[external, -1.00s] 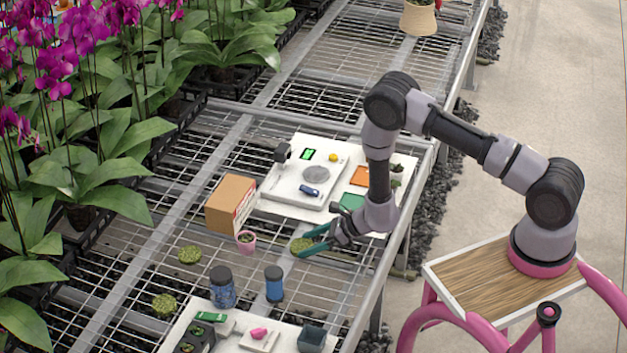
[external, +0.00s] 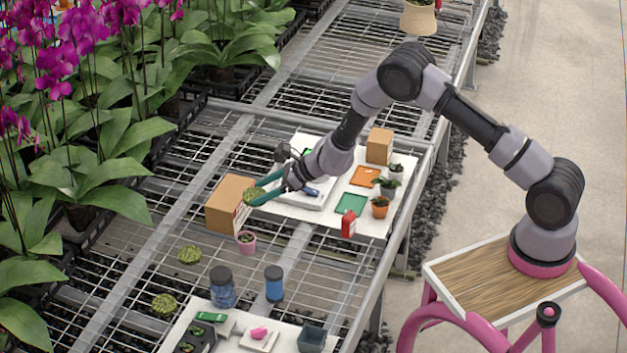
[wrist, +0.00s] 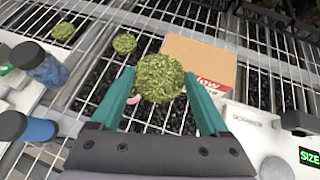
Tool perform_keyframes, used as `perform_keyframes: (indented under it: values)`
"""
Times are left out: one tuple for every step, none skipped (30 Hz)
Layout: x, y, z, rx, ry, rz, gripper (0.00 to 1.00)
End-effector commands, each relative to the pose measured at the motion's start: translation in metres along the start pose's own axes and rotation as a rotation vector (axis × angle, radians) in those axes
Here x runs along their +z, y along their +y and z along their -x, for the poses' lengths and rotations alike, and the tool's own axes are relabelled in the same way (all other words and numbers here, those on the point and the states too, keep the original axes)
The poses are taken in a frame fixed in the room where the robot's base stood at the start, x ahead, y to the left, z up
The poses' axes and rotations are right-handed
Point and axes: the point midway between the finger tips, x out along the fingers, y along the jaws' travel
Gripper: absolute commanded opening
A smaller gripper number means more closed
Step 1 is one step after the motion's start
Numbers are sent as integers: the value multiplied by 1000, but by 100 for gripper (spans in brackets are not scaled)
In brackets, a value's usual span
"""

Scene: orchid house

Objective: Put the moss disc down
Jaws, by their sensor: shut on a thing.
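My gripper (external: 258,195) is shut on a round green moss disc (external: 252,197). In the wrist view the disc (wrist: 160,78) sits between the two teal fingers, with the cardboard box behind it. In the external view it overlaps the right end of the cardboard box (external: 228,200), raised above the bench; I cannot tell how high. Two more moss discs lie on the wire mesh: one (external: 189,254) left of the pink pot, the other (external: 164,303) nearer the front. Both also show at the upper left of the wrist view.
A pink pot (external: 246,242) stands just in front of the box. A white board (external: 290,211) with a scale, coloured cards and small pots is to the right. Two dark-lidded jars (external: 222,290) stand near the front board. Bare mesh lies left of the box.

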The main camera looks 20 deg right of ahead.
Motion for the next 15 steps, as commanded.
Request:
perform_keyframes:
  values:
    - [20, -11, -8, -5, -7, 3, 28]
    - [30, -16, -12, -8, -6, 1, 28]
    - [41, -23, -16, -13, -6, -2, 28]
    - [49, -27, -19, -16, -5, -5, 28]
    - [56, -31, -21, -21, -4, -8, 28]
    - [63, -36, -23, -25, -3, -13, 28]
    - [68, -39, -24, -28, -3, -16, 28]
    - [71, -41, -25, -31, -1, -17, 28]
    - [74, -43, -27, -33, -1, -21, 28]
    - [73, -44, -29, -34, 1, -23, 28]
    - [70, -44, -32, -34, 3, -25, 28]
    - [66, -45, -36, -35, 4, -27, 28]
    - [62, -45, -39, -35, 4, -27, 28]
    - [56, -45, -42, -35, 5, -27, 28]
    - [49, -45, -47, -35, 5, -28, 28]
